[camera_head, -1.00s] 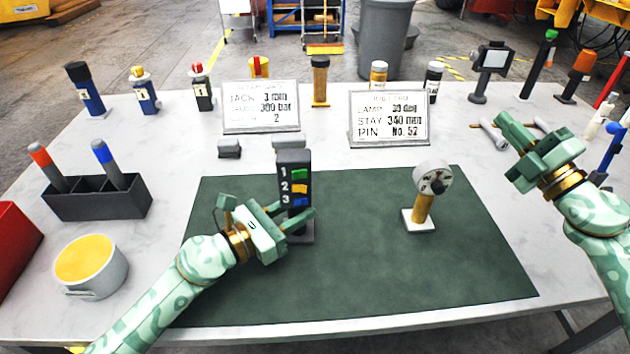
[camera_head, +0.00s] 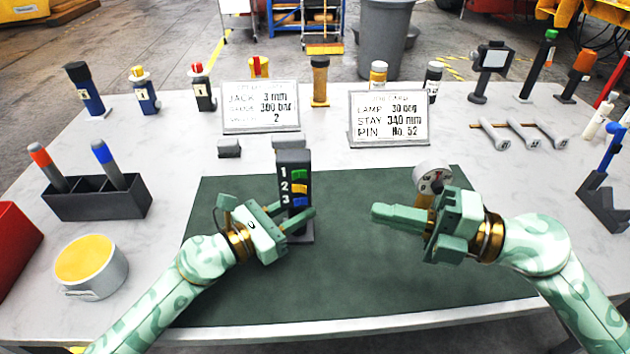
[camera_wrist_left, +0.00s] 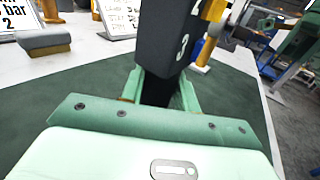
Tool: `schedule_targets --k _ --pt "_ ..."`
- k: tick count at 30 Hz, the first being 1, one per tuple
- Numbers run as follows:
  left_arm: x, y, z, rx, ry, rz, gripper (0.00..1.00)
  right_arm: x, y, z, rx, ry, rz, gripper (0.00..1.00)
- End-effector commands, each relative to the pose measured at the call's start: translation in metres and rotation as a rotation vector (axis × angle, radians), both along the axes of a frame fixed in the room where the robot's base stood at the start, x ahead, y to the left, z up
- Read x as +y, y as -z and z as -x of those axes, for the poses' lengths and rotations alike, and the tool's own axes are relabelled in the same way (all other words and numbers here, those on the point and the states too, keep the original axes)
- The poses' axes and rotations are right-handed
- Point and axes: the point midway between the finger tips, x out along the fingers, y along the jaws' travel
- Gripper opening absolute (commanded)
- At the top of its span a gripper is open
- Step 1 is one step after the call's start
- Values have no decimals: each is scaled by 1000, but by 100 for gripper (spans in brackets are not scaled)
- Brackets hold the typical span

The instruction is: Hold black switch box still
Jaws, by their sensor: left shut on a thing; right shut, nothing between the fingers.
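The black switch box (camera_head: 295,162) stands upright on the dark green mat (camera_head: 350,280). It carries a green, a yellow and a blue switch beside the numbers 1, 2 and 3. My left gripper (camera_head: 297,218) is shut on the lower part of the box. In the left wrist view the box (camera_wrist_left: 172,45) rises between the two fingers (camera_wrist_left: 160,92). My right gripper (camera_head: 388,215) is shut and empty over the mat, right of the box and apart from it. It partly hides the round dial gauge (camera_head: 433,176) behind it.
Two white sign cards (camera_head: 262,108) (camera_head: 389,118) stand behind the mat. A black holder (camera_head: 98,200) with two markers and a round tin (camera_head: 90,265) are at the left. Several grey-headed tools (camera_head: 522,135) lie at the right. The mat's front middle is clear.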

Motion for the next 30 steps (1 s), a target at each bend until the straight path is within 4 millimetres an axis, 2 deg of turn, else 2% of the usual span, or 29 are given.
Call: schedule_targets --k 1,15,21,30 --pt "-1 7 2 12 5 -7 0 5 0 -3 -3 0 -1 0" --pt "-1 7 3 12 5 -7 0 90 -1 -41 -3 2 -1 0" --pt "-1 7 2 13 5 -7 0 99 0 -65 1 2 -1 0" --pt "0 8 2 13 5 -7 0 102 1 -73 0 1 0 0"
